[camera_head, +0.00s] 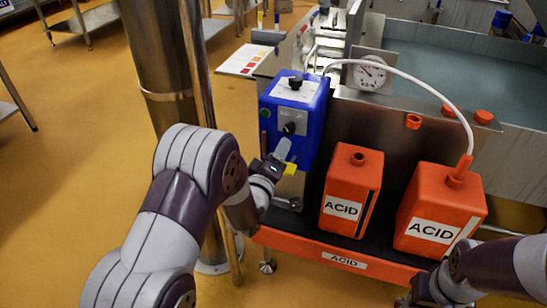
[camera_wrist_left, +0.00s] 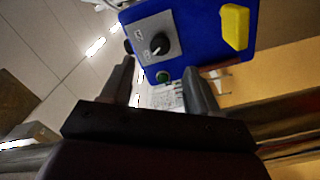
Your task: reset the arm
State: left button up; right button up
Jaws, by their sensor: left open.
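My left gripper (camera_head: 281,153) is open in front of the lower front face of a blue pump box (camera_head: 305,112). In the left wrist view its two fingers (camera_wrist_left: 160,70) stand apart with nothing held between them. The blue box (camera_wrist_left: 205,40) fills the upper part of that view, with a black dial (camera_wrist_left: 159,43), a green button (camera_wrist_left: 163,77) and a yellow block (camera_wrist_left: 235,27). I cannot tell whether a finger touches the box. My right arm (camera_head: 495,268) comes in at the lower right; its gripper (camera_head: 428,290) is dark and partly cut off.
Two orange acid canisters (camera_head: 368,178) (camera_head: 412,238) stand right of the box on an orange-edged stand (camera_head: 300,243). A white hose (camera_head: 425,82) arches from the box to the right canister. A steel column (camera_head: 163,70) rises behind my left arm. Open floor (camera_head: 60,150) lies left.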

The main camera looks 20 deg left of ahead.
pick_arm(q)
jog(key=shift+s+a, duration=0.1)
jog(key=shift+s, duration=1.75)
